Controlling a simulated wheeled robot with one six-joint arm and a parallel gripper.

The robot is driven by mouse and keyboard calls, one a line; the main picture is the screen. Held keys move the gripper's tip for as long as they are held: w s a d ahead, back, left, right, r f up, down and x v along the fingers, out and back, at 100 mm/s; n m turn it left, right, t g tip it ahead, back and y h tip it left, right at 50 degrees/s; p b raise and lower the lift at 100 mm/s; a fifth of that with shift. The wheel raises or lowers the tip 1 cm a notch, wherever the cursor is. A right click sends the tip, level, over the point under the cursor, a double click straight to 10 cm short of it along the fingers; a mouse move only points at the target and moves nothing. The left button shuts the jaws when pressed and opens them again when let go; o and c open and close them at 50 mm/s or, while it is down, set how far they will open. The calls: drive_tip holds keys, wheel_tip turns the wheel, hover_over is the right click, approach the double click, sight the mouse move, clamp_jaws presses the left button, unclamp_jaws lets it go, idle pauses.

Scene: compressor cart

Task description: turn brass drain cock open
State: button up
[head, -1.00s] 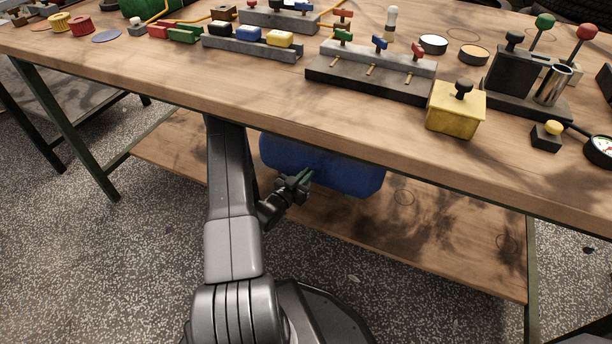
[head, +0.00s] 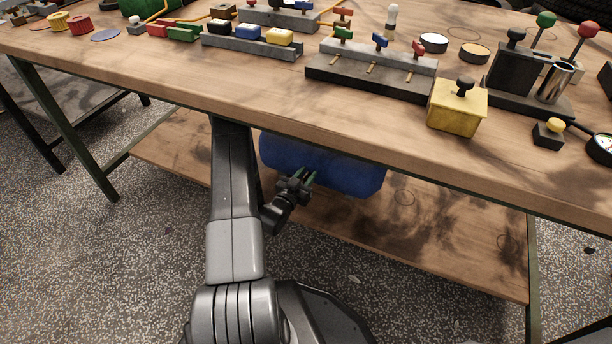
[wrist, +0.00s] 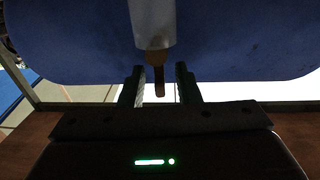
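The brass drain cock (wrist: 157,72) hangs below a pale grey fitting (wrist: 152,24) on the underside of the blue tank (wrist: 75,45) in the wrist view. Its narrow lower end points down between my gripper's two fingers (wrist: 160,87), with gaps visible on both sides. My gripper is open and does not appear to touch it. In the head view my gripper (head: 308,180) is under the tabletop, in front of the blue tank (head: 350,174). The drain cock is hidden there.
The wooden tabletop (head: 250,101) overhangs my arm. A lower wooden shelf (head: 440,245) lies beneath the tank. A yellow box (head: 455,110) and a row of small valves (head: 372,68) stand on top. Green metal legs (head: 75,145) frame the bench.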

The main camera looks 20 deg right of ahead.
drive_tip(key=p+v, duration=0.3)
drive_tip(key=v, duration=1)
drive_tip(key=shift+s+a, duration=0.25)
drive_tip(key=shift+a, duration=0.1)
drive_tip(key=b+x, duration=0.3)
drive_tip(key=x, duration=1.1)
drive_tip(key=shift+g, duration=0.3)
drive_tip(key=shift+s+a, duration=0.1)
